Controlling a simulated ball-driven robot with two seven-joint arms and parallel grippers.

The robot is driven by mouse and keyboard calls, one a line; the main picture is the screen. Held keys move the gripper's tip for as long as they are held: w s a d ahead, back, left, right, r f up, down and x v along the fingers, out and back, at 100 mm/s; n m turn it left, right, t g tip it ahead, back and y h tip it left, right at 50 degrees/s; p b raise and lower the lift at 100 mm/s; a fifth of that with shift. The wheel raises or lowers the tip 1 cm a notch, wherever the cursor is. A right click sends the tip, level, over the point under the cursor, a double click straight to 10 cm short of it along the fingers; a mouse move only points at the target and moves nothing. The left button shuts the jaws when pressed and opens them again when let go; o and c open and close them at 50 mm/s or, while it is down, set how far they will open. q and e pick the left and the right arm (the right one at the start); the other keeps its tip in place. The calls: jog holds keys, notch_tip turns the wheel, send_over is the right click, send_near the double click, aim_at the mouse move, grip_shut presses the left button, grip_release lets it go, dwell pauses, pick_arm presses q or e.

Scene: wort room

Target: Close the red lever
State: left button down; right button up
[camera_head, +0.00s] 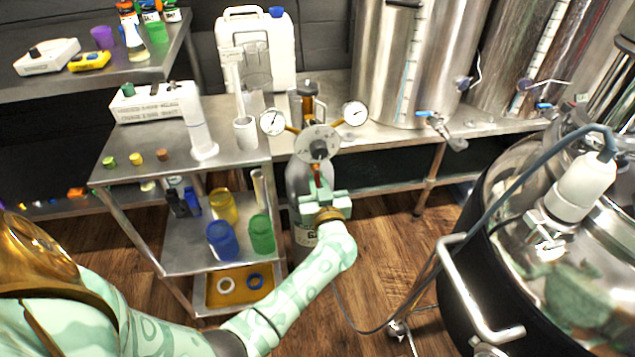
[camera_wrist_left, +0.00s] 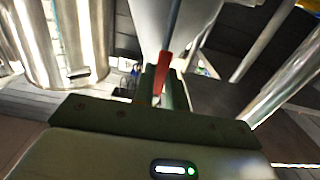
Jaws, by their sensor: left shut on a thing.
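The red lever (camera_head: 317,177) is a small red piece below the round plate of the regulator (camera_head: 318,144), on top of the grey gas cylinder (camera_head: 297,180). My left gripper (camera_head: 320,190), pale green, reaches up to it from the front. In the left wrist view the red lever (camera_wrist_left: 163,72) stands between the two dark green fingers (camera_wrist_left: 162,92), which are shut on it. The fingers partly hide the lever in the head view. My right gripper is not in view.
Two gauges (camera_head: 355,113) stick out beside the regulator. A steel cart (camera_head: 185,157) with cups and a measuring cylinder stands to the left. A large kettle (camera_head: 465,260) with a hose is at the right. Steel tanks (camera_head: 385,60) stand behind on a bench.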

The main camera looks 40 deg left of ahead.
pick_arm(q)
jog(key=r+n+p, duration=0.1)
jog(key=n, duration=0.5)
jog(key=w+d+r+n+p, duration=0.1)
jog(key=n, duration=0.4)
jog(key=w+d+n+p, duration=0.1)
jog(key=n, duration=0.5)
jog(key=shift+w+r+n, duration=0.15)
jog(key=shift+r+n, duration=0.15)
jog(key=shift+r, duration=0.1)
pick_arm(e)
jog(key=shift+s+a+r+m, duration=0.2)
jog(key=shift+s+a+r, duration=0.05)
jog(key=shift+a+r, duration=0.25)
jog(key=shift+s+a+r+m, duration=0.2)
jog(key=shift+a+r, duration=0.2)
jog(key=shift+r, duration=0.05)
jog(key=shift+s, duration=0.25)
